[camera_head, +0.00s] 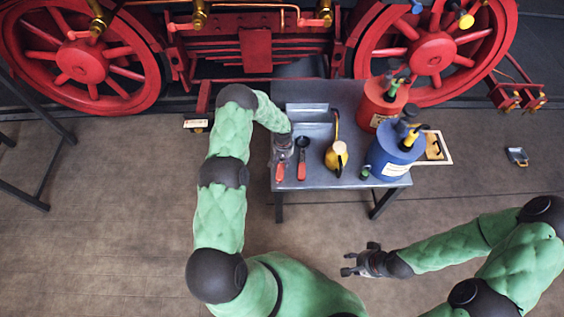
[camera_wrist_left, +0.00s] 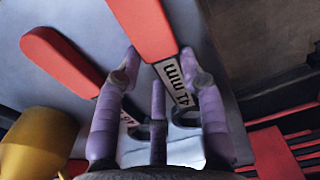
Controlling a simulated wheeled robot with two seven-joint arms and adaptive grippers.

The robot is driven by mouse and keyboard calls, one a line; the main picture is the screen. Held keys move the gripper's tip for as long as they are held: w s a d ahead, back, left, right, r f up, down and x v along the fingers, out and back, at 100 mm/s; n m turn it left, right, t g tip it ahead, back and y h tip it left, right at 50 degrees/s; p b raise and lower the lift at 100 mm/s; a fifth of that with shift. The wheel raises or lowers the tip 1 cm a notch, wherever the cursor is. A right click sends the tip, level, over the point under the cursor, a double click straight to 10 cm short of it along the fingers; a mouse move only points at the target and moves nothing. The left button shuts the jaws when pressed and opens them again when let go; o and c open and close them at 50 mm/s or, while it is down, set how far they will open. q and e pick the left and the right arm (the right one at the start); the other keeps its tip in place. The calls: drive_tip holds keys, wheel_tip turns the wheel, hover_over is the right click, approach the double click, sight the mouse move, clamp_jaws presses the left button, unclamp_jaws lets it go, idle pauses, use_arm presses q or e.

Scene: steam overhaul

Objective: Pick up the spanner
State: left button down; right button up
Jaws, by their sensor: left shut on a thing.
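The spanner (camera_head: 280,173) has a red handle and lies at the left front of the grey-blue table (camera_head: 330,180). The spanner's far end is partly hidden by the fingers. My right gripper (camera_head: 357,261) is empty above the floor in front of the table, its fingers apart.
A second red-handled tool (camera_head: 302,171) lies close to the right, also seen in the left wrist view (camera_wrist_left: 62,62). A yellow oil can (camera_head: 337,156), blue drum (camera_head: 391,158) and red drum (camera_head: 377,106) stand further right. A grey tray (camera_head: 310,113) sits behind. Red locomotive wheels (camera_head: 82,61) are beyond.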

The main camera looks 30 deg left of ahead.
use_arm(q)
drive_tip(key=shift+r, duration=0.55)
wheel_tip(320, 180, up, 3)
drive_tip(key=shift+d+f+p, duration=0.1)
drive_tip(key=shift+p, duration=0.65)
drive_tip(key=s+d+r+p, duration=0.3)
drive_tip(key=s+d+r, duration=0.5)
drive_tip(key=d, duration=0.3)
drive_tip(key=shift+s+r, duration=0.2)
drive_tip(key=shift+r, duration=0.35)
